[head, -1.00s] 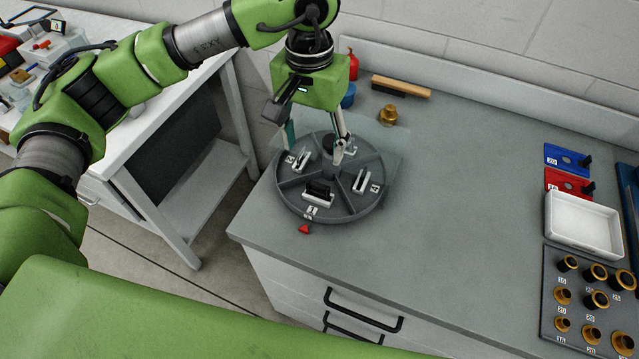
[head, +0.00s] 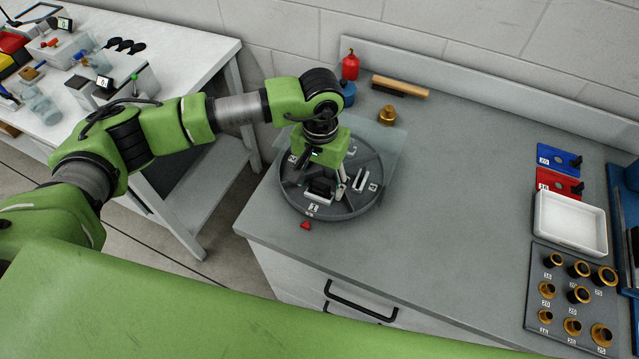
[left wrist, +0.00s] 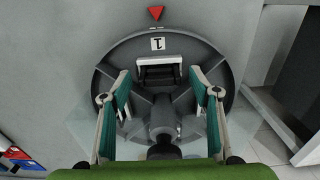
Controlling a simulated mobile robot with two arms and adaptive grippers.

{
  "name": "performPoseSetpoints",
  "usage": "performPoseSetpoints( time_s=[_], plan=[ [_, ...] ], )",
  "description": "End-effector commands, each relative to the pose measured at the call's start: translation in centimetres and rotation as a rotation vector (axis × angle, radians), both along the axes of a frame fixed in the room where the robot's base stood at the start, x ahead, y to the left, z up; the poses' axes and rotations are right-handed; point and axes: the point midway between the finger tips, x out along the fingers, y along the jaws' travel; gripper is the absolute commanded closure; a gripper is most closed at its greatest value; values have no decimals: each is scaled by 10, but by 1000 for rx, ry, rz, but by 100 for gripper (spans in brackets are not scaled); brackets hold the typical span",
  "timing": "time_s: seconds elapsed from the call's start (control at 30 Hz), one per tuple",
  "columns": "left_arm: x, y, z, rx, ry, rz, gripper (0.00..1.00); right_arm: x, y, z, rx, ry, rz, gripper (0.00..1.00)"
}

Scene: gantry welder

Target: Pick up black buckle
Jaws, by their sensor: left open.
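The black buckle (head: 319,188) sits in a pale holder in the compartment marked 1 of a round grey turntable (head: 346,212), near its front edge. The buckle also shows in the left wrist view (left wrist: 159,76), between my finger lines. My left gripper (head: 322,181) points down over the turntable, close to the buckle. In the left wrist view my open left gripper (left wrist: 160,79) has one fingertip on each side of the buckle, with nothing held. Whether the fingertips have reached the buckle's height is hard to tell. My right gripper is not in view.
A red triangle marker (head: 305,225) lies before the turntable. Other compartments hold pale holders (head: 359,179). A brass part (head: 387,115), a red bottle (head: 350,65) and a brush (head: 400,87) stand behind. A white tray (head: 570,224) is at right; mid-bench is clear.

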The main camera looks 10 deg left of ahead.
Motion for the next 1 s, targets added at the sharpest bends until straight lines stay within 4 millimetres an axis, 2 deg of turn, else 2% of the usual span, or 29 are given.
performPoseSetpoints(
  time_s=[0.27,0.4,0.8,1.0],
  plan=[
    [0,0,-5,-1,-1,-1,44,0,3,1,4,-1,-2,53],
    [0,0,-5,-1,-1,0,76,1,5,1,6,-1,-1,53],
    [0,0,-3,-1,-1,0,76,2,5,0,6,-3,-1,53],
    [2,-1,12,-2,-5,1,76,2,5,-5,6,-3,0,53]
  ],
)
